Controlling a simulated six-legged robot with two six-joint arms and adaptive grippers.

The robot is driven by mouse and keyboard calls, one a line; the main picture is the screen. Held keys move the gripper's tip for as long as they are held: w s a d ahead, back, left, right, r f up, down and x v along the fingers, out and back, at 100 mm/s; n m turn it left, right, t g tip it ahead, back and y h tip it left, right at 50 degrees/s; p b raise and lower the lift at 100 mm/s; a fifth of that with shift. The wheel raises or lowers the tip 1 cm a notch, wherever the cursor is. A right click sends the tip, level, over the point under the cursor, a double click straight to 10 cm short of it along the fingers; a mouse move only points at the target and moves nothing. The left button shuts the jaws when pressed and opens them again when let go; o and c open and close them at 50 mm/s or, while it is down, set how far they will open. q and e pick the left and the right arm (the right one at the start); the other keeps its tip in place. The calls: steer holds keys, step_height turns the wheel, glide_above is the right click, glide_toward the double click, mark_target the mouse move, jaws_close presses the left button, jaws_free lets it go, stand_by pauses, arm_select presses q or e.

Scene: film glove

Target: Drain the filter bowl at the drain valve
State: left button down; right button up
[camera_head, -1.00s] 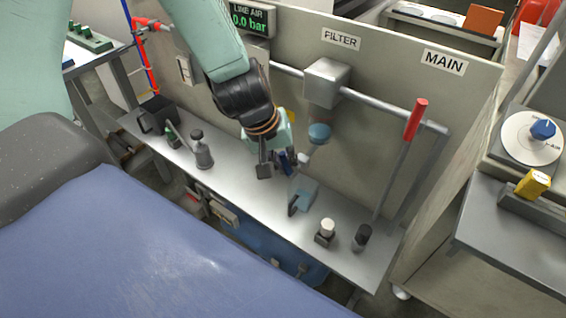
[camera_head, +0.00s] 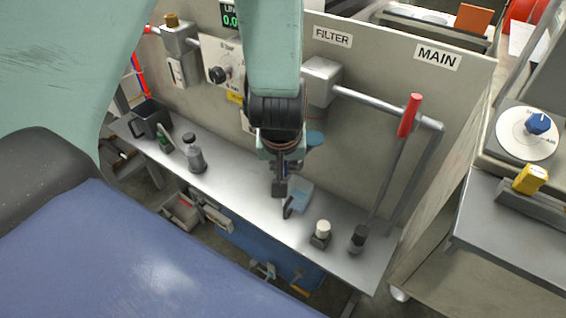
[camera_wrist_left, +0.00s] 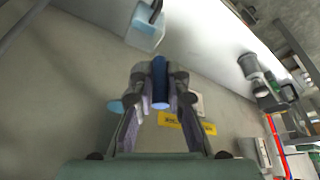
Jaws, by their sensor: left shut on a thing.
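The filter housing (camera_head: 321,82) hangs on the pipe below the FILTER label. Its light blue bowl (camera_head: 315,138) is partly hidden behind my left arm; a blue edge, likely the bowl (camera_wrist_left: 115,106), shows in the left wrist view. My left gripper (camera_head: 282,186) points down over the bench, in front of and left of the bowl. In the left wrist view its fingers (camera_wrist_left: 160,88) are shut on a dark blue cylinder (camera_wrist_left: 160,80). I cannot tell whether this cylinder is the drain valve or a loose piece. A light blue container (camera_head: 300,196) with a dark handle stands on the bench below. My right gripper is not in view.
The bench (camera_head: 240,190) holds a grey bottle (camera_head: 194,157), a dark jug (camera_head: 152,117), a white-capped item (camera_head: 322,230) and a black-capped one (camera_head: 358,238). A red-handled lever (camera_head: 409,117) stands at right. The panel (camera_head: 450,95) rises behind the bench.

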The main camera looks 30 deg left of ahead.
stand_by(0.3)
arm_select(q)
steer(key=c, duration=1.6)
jaws_free()
steer(key=shift+a+h, duration=0.15)
steer(key=shift+h, duration=0.25)
